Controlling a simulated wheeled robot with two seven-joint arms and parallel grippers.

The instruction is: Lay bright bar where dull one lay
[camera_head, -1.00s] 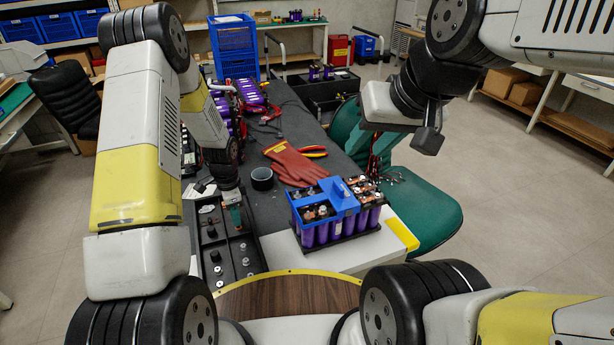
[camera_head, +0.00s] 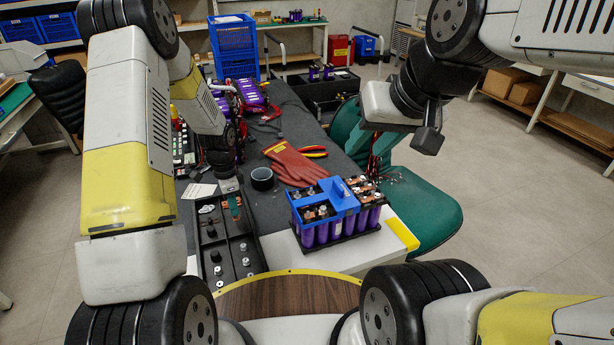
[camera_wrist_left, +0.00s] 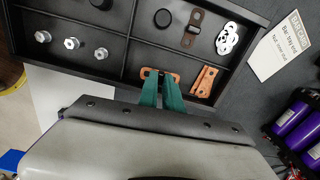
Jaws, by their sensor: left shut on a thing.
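My left gripper (camera_head: 234,206) is over the black parts tray (camera_head: 252,262). In the left wrist view its green fingers (camera_wrist_left: 162,85) are shut across a copper-orange bar (camera_wrist_left: 175,79), whose ends show on both sides. I cannot tell whether this bar touches the tray. Bright copper bars (camera_wrist_left: 205,80) lie in the compartment to the right, and a dull brown bar (camera_wrist_left: 193,29) lies in a far compartment. The battery module (camera_head: 322,232), with purple cells and a blue cover, stands right of the tray. My right gripper (camera_head: 370,138) hangs above the green chair; its finger opening is unclear.
Red gloves (camera_head: 296,163) and a black tape roll (camera_head: 262,178) lie behind the module. A printed card (camera_wrist_left: 281,47) lies beside the tray. Purple cells (camera_wrist_left: 298,127) stand at the right in the wrist view. Silver fasteners (camera_wrist_left: 72,43) and black caps sit in tray compartments.

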